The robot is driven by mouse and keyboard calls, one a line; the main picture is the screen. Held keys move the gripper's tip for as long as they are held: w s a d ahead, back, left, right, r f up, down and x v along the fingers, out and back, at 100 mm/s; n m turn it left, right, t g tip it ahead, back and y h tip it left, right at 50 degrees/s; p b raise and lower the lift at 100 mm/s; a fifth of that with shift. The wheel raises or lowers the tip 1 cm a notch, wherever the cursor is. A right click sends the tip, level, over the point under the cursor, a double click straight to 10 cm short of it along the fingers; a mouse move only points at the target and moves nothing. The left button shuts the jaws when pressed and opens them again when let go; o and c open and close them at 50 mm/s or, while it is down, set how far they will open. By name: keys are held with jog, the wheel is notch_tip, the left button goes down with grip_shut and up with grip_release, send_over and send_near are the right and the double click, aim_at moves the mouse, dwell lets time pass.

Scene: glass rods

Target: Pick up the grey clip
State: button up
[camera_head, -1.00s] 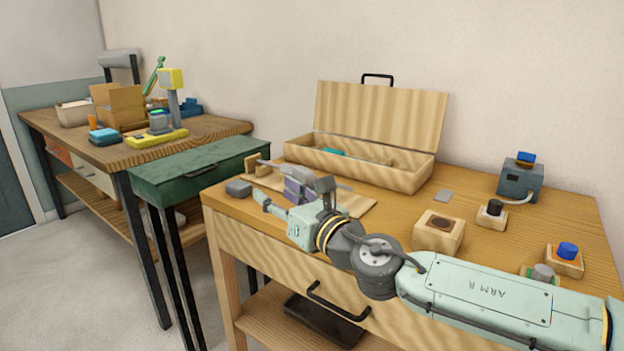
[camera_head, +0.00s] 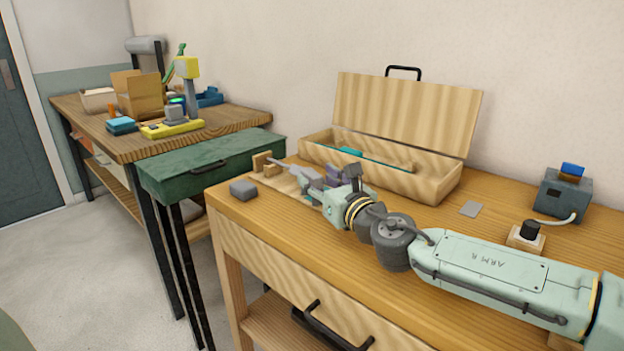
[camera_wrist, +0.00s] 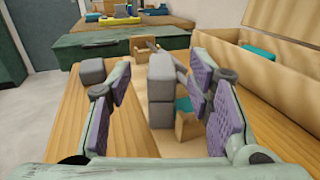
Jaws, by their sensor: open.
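A grey blocky piece (camera_wrist: 160,100), which looks like the clip, stands upright over the pale board in the wrist view. It sits between the two purple-padded fingers of my gripper (camera_wrist: 158,80), with visible gaps on both sides. My gripper is open and points along the board. In the head view my gripper (camera_head: 325,178) is low over the bench, and its fingers hide most of the piece. A small wooden holder with a teal part (camera_wrist: 186,120) is just right of the piece. Contact with the piece cannot be seen.
A separate grey block (camera_head: 243,190) lies at the bench's left front corner, left of my fingers in the wrist view (camera_wrist: 92,70). The open wooden case (camera_head: 430,183) stands behind my gripper. A green cabinet (camera_head: 165,180) is beyond the bench's left end.

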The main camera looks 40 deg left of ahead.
aim_at(312, 172)
jog(key=x, duration=0.4)
jog(key=shift+w+p, duration=0.1)
jog(key=shift+p, duration=0.25)
jog(key=shift+c, duration=0.4)
grip_shut()
